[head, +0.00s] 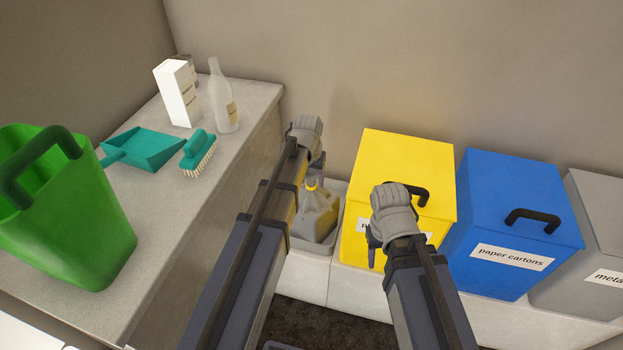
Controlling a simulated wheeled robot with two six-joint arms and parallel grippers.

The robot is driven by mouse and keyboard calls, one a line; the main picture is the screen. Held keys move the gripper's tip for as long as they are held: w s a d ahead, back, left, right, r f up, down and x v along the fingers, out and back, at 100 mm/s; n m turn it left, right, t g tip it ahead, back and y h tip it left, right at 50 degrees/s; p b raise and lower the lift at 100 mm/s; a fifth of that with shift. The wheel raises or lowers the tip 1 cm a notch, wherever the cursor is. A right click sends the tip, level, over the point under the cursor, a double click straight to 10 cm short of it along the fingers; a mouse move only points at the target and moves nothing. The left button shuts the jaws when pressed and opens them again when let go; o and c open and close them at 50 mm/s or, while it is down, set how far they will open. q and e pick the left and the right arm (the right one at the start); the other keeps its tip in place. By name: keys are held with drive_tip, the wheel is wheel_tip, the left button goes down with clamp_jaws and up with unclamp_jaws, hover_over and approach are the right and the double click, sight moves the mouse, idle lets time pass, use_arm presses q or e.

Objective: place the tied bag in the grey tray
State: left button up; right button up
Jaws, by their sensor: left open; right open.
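The tied bag (318,217) is grey with a yellow tie at its neck. It sits inside the grey tray (336,207), which stands on a pale ledge left of the yellow bin. My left gripper (316,172) is open, right above the neck of the bag; whether it touches the neck is hard to tell. My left arm hides the left part of the tray and some of the bag. My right gripper (374,250) is open and empty in front of the yellow bin.
A yellow bin (405,160), a blue bin (515,215) and a grey bin (597,225) stand to the right. The left counter holds a green bucket (75,225), a teal dustpan (150,147), a brush (198,152), a white carton (176,95) and a bottle (223,100).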

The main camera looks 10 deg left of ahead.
use_arm(q)
wheel_tip(320, 180, up, 12)
drive_tip(key=s+p, duration=0.2)
drive_tip(key=p, duration=1)
drive_tip(key=s+d+m+g, duration=0.1)
drive_tip(key=s+d, duration=0.4)
drive_tip(key=s, duration=0.5)
drive_tip(key=s+d+m+g+y, duration=0.1)
drive_tip(key=s+d+m, duration=0.1)
drive_tip(key=s+d, duration=0.4)
drive_tip(key=s, duration=0.4)
drive_tip(key=shift+d, duration=0.15)
drive_tip(key=shift+w+f, duration=0.1)
